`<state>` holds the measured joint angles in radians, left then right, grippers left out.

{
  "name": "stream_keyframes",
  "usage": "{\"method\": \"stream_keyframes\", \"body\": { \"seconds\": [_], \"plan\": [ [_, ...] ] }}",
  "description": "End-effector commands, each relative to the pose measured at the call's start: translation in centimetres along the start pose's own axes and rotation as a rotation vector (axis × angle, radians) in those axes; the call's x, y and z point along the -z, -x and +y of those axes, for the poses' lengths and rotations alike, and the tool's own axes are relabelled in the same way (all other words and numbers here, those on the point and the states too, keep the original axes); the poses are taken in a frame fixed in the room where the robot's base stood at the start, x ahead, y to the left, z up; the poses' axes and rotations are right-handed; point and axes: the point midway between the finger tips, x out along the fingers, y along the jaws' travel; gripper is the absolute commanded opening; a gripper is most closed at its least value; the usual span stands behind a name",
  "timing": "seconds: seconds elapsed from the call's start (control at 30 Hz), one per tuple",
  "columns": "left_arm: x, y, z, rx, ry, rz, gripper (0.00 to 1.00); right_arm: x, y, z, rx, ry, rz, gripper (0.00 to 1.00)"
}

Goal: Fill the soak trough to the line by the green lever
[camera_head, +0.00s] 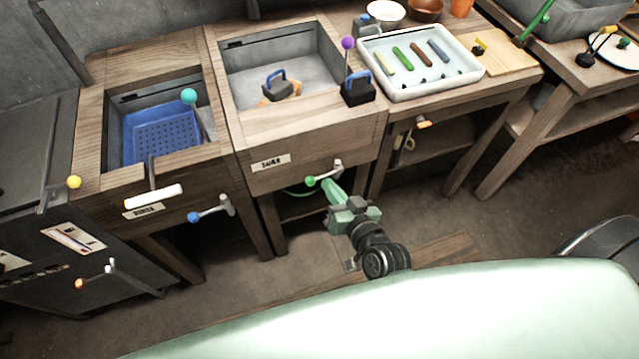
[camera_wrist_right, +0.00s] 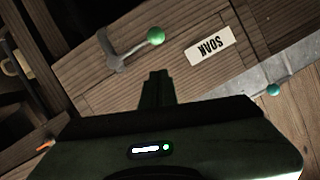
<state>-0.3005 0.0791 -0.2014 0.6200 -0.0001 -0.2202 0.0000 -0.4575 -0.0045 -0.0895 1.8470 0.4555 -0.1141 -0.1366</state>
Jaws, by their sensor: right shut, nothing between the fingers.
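The soak trough (camera_head: 305,70) is a grey basin sunk in the middle wooden bench. Its floor looks grey; I cannot make out a water level or a fill line. The SOAK label (camera_wrist_right: 210,48) is on its front, beside the green lever (camera_head: 311,181). The lever's green ball (camera_wrist_right: 155,36) sits on a grey metal arm in the right wrist view. My right gripper (camera_head: 331,186) is shut and empty, just below and right of the green ball; its fingertips (camera_wrist_right: 157,75) point towards it and look apart from it. My left gripper is not in view.
A blue-handled block (camera_head: 276,84) is in the trough; another (camera_head: 358,88) stands on its right rim by a purple-knobbed lever (camera_head: 347,43). Left is a trough with a blue basket (camera_head: 160,130) and a blue-knobbed lever (camera_head: 194,217). A white tray (camera_head: 455,74) stands right.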

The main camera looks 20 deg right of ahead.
Motion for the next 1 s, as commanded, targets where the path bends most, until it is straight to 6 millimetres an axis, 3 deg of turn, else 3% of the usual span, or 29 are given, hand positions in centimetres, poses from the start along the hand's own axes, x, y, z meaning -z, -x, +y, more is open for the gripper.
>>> {"method": "stream_keyframes", "body": {
  "seconds": [0.1,0.3,0.57,1.0],
  "plan": [
    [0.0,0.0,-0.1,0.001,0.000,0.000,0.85,0.1,-2.5,-0.1,0.000,-0.002,0.002,0.00],
    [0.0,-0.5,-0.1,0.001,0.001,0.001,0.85,-2.2,-4.4,0.1,0.000,0.000,-0.001,0.00],
    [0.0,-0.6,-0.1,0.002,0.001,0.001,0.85,-2.9,-5.1,0.0,0.000,0.000,0.000,0.00],
    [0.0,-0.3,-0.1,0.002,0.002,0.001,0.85,-3.1,-4.6,0.1,-0.007,0.021,-0.002,0.00]
  ]
}}
